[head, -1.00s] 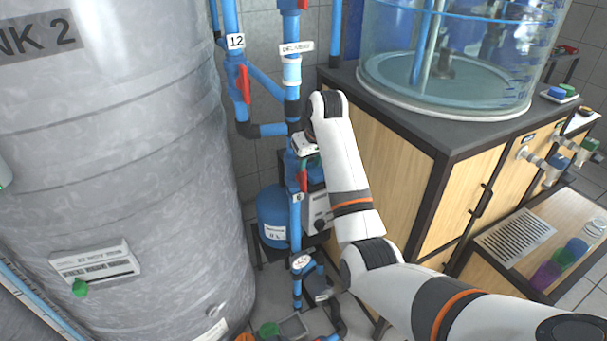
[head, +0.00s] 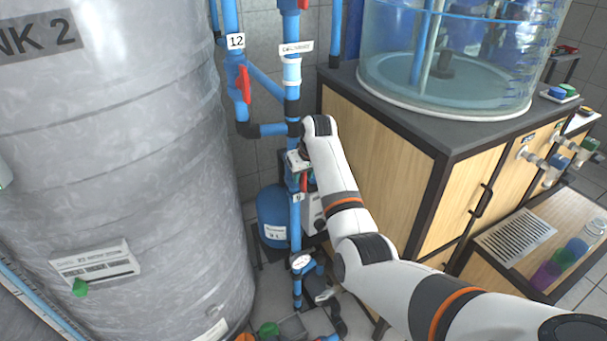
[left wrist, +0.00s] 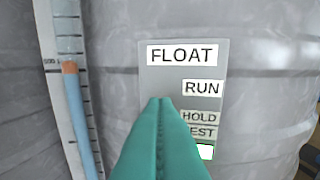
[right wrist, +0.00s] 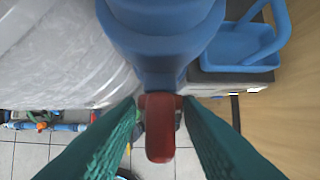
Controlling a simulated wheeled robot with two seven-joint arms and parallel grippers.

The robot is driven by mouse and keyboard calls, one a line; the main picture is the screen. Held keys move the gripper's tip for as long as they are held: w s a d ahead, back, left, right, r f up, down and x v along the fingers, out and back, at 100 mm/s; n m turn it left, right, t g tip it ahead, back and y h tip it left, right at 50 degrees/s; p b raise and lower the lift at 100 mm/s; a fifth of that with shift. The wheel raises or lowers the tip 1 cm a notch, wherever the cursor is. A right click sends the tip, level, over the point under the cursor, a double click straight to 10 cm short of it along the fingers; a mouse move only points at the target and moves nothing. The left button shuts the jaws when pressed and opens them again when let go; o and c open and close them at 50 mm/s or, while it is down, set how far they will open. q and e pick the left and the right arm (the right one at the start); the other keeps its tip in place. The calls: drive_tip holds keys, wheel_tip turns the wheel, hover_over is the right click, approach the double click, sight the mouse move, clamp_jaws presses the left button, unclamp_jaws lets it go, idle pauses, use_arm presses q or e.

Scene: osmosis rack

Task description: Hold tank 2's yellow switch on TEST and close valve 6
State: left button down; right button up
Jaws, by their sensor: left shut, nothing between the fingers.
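Tank 2 (head: 110,170) is the big grey tank at left in the head view. In the left wrist view its FLOAT panel (left wrist: 180,72) carries RUN, HOLD and TEST labels. My left gripper (left wrist: 162,103) is shut and empty in front of the panel. Its fingers cover the area left of HOLD and TEST, and I cannot make out the yellow switch. My right gripper (right wrist: 160,115) is open, with one finger on each side of a red valve handle (right wrist: 160,135). In the head view that red handle (head: 303,181) shows just above the label 6 (head: 298,197), partly hidden by my right arm.
Valve 12's red handle (head: 243,84) is on the pipe to the left. A wooden cabinet (head: 385,150) with a clear tank (head: 450,75) stands close to the right of my right arm. A blue vessel (head: 272,215) is behind the pipe. A green-edged white patch (left wrist: 205,152) sits below TEST.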

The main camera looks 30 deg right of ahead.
drive_tip(key=shift+f, duration=0.1)
clamp_jaws()
drive_tip(key=shift+d, duration=0.1)
drive_tip(key=y, duration=0.2)
drive_tip(key=d+m+y, duration=0.1)
drive_tip(key=y, duration=0.5)
drive_tip(key=shift+d+f+m+t, duration=0.2)
drive_tip(key=shift+f+m+t, duration=0.1)
drive_tip(key=shift+f+m, duration=0.1)
drive_tip(key=shift+y, duration=0.3)
idle(0.4)
